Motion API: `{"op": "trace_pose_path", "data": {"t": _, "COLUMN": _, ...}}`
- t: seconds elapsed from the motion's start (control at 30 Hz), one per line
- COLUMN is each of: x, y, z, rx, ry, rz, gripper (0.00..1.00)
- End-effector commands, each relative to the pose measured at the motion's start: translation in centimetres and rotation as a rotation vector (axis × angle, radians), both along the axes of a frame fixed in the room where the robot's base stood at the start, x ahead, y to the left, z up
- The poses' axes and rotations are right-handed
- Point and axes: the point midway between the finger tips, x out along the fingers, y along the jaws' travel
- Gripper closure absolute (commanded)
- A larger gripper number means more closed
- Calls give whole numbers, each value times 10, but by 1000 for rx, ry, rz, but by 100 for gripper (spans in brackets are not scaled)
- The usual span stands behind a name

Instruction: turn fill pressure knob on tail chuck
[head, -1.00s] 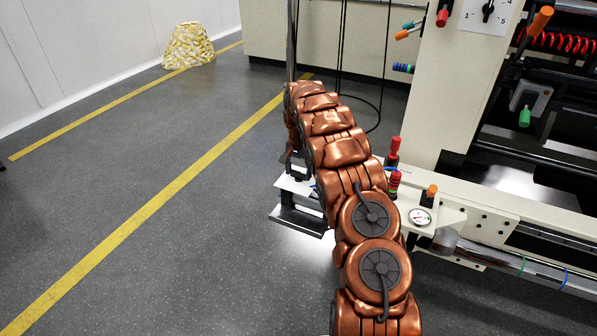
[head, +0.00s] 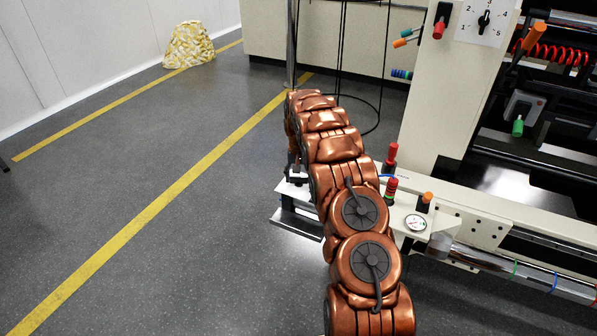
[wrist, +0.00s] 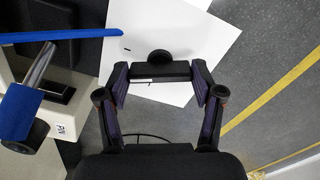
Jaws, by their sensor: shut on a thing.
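In the wrist view my gripper (wrist: 160,78) has its two fingers on either side of a black bar-shaped piece, likely the fill pressure knob (wrist: 160,71), and is shut on it. A round black part (wrist: 160,57) shows just beyond the bar, over a white plate (wrist: 196,34). The edge of the white plate (head: 296,226) shows left of my arm. No marking on the knob can be read.
In the wrist view a blue-ended part (wrist: 18,110) and a blue strip (wrist: 60,35) lie to the left. In the head view a pressure gauge (head: 415,223), red knob (head: 392,153) and orange knob (head: 426,197) stand right of my arm. Open floor (head: 200,240) lies left.

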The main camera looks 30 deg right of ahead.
Motion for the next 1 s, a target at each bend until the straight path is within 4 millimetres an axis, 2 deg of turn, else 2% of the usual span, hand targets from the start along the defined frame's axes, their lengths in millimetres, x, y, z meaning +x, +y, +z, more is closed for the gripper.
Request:
{"op": "trace_pose_path", "data": {"t": 0.03, "x": 0, "y": 1, "z": 5, "rx": 0, "ry": 2, "rz": 43, "gripper": 68}}
{"op": "trace_pose_path", "data": {"t": 1.0, "x": 0, "y": 1, "z": 2, "rx": 1, "ry": 1, "rz": 932, "gripper": 68}}
